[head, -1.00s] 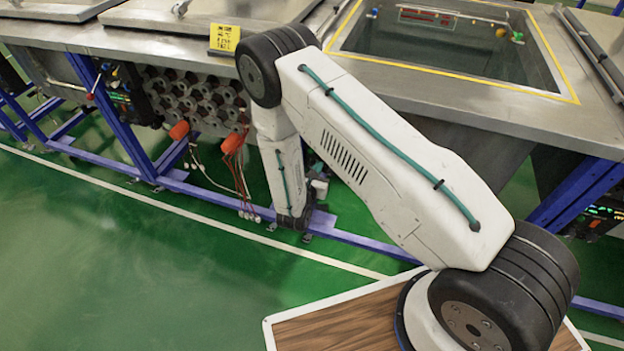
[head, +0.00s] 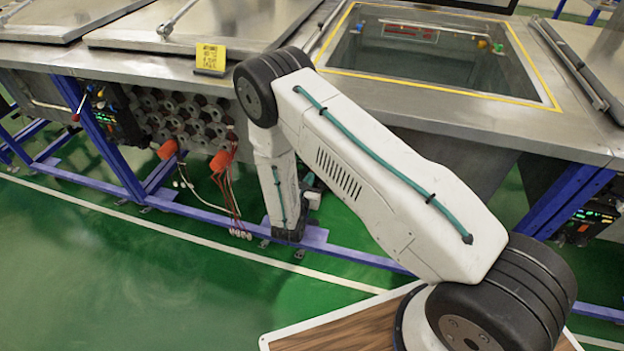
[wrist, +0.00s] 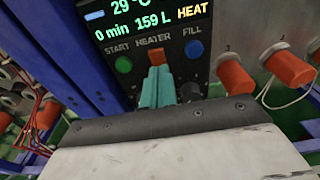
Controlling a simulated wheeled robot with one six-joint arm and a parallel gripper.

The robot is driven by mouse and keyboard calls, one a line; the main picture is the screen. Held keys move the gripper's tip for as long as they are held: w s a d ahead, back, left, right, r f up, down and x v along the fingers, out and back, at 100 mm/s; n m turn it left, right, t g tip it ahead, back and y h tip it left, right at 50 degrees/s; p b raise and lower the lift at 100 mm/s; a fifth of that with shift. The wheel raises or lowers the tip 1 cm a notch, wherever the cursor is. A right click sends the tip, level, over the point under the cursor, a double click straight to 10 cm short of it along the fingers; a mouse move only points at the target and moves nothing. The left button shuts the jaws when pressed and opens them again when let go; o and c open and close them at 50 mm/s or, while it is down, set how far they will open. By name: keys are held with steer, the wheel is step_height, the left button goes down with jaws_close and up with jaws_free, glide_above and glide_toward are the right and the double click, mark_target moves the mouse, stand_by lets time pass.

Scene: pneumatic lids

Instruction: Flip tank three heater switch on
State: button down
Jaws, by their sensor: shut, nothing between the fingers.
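The control panel (wrist: 120,25) fills the upper middle of the wrist view. Its display reads 29 °C, 0 min, 159 L and HEAT in yellow. Below it are a green START button (wrist: 123,65), the orange heater switch (wrist: 157,58) and a blue FILL button (wrist: 194,49). My gripper (wrist: 157,74) has teal fingers, shut and empty, with the tips just below the heater switch. I cannot tell whether they touch it. The lower part of the switch is hidden by the fingers. In the head view the gripper is hidden; no tank number is readable.
Orange plugs (wrist: 235,75) with wires stand right of the panel, and a blue frame post (wrist: 75,45) is at its left. A dark knob (wrist: 190,91) is beside my fingers. The head view shows an open tank (head: 430,62), a yellow sign (head: 210,60) and clear green floor (head: 100,270).

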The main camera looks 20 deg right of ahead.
steer(key=f+v, duration=0.3)
steer(key=v, duration=1)
steer(key=shift+s+a, duration=0.3)
steer(key=shift+s, duration=0.1)
